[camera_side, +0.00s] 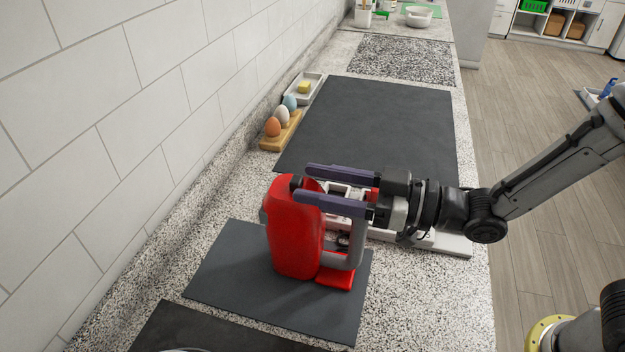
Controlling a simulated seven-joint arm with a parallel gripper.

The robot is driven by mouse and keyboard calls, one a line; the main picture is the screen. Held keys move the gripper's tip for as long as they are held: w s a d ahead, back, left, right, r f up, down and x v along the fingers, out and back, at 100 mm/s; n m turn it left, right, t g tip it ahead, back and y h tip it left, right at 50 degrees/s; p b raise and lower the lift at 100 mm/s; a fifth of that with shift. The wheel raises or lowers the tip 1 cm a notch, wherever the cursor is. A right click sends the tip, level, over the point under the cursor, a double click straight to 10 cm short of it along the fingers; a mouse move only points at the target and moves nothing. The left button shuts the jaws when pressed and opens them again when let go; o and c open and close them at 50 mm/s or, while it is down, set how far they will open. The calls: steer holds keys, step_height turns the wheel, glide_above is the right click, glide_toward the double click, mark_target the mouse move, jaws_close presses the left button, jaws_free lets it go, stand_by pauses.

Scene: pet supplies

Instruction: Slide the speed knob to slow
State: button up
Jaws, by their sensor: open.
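A red appliance (293,238) with a grey curved part (354,250) on its right side stands upright on a dark mat. A small dark knob-like piece (296,182) shows at its top; I cannot tell for sure that it is the speed knob, nor read any speed marks. My gripper (303,182) reaches in from the right, level with the appliance's top. Its two purple-grey fingers are apart, with the dark piece near their tips. I cannot tell whether they touch it. The near finger hides part of the appliance's upper edge.
The dark mat (225,275) lies on a speckled counter. A white tray (455,245) lies behind and under my gripper. A wooden holder (271,143) with egg-shaped items stands by the tiled wall. A large dark mat (385,125) beyond is clear.

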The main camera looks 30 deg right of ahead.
steer(key=shift+w+a, duration=0.4)
steer(key=shift+a, duration=0.05)
jaws_close()
stand_by(1.2)
